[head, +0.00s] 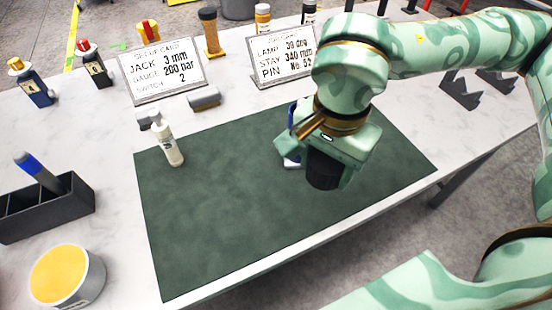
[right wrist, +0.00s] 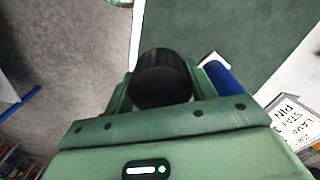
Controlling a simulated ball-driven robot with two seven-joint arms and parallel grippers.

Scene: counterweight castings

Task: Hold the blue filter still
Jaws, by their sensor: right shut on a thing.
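My right gripper (head: 320,163) is low over the dark green mat (head: 220,215), with its fingers on both sides of a black cylinder (head: 323,173). The right wrist view shows the black cylinder (right wrist: 163,78) between the two green fingers. A blue thing with a white part (head: 291,161) stands just behind and left of the gripper, mostly hidden by it. Its blue side also shows in the right wrist view (right wrist: 222,78), just outside one finger. I cannot tell whether it touches the gripper, or whether it is the blue filter. My left gripper is out of view.
A white bottle (head: 169,146) stands at the mat's left side. Two sign cards (head: 162,72) (head: 281,55) stand behind the mat. A dark divided box (head: 45,208) and a yellow-topped tub (head: 67,275) are at the left. The mat's front is clear.

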